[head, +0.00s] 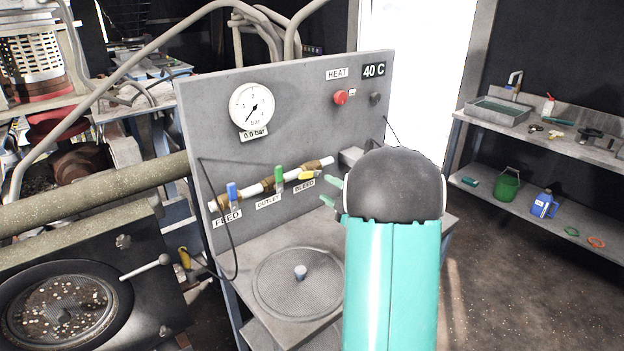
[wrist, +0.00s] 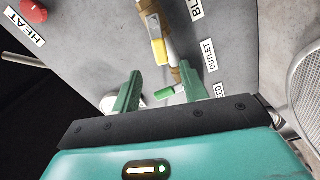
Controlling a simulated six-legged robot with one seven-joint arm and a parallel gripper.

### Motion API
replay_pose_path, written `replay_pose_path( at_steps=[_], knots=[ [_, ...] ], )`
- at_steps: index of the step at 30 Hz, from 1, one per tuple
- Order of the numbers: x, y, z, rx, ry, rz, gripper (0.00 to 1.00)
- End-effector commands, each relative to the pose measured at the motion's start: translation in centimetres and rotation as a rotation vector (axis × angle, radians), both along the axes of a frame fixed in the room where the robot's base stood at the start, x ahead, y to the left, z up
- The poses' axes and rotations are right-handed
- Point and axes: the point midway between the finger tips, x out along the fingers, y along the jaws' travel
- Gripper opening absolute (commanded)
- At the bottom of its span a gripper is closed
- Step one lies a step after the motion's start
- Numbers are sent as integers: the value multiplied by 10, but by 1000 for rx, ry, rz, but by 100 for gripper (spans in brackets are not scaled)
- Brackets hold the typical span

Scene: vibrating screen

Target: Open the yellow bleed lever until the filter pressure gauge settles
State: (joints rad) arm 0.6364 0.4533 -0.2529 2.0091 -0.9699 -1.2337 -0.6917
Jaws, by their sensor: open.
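The yellow bleed lever (head: 309,174) sits on the panel's pipe above the BLEED label and lies roughly along the pipe. In the wrist view the yellow lever (wrist: 160,51) is beyond and between my fingertips, apart from them. The round white pressure gauge (head: 252,106) has its needle pointing lower left, and its display (head: 254,133) reads 0.0 bar. My gripper (head: 330,192) is open and empty to the right of the lever; part of it is hidden behind my dark wrist. It also shows in the wrist view (wrist: 160,86).
The green outlet lever (head: 279,178) and blue feed lever (head: 232,192) stand across the same pipe to the left. A red button (head: 341,97) is above. A round mesh sieve (head: 299,283) lies below the panel. A shelf bench (head: 570,148) stands at the right.

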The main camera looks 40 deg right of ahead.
Motion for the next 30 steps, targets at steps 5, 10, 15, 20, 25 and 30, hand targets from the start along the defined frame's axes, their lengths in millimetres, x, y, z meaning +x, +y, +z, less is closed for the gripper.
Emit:
replay_pose_path(
  at_steps=[5,10,15,20,25,30],
  knots=[
    [37,2,0,0,-1,2,44],
    [65,2,0,-1,1,1,44],
    [80,2,0,0,-1,-1,44],
    [82,2,0,1,0,-2,44],
    [82,3,0,1,0,-2,38],
    [82,3,0,1,0,-2,4]
  ],
)
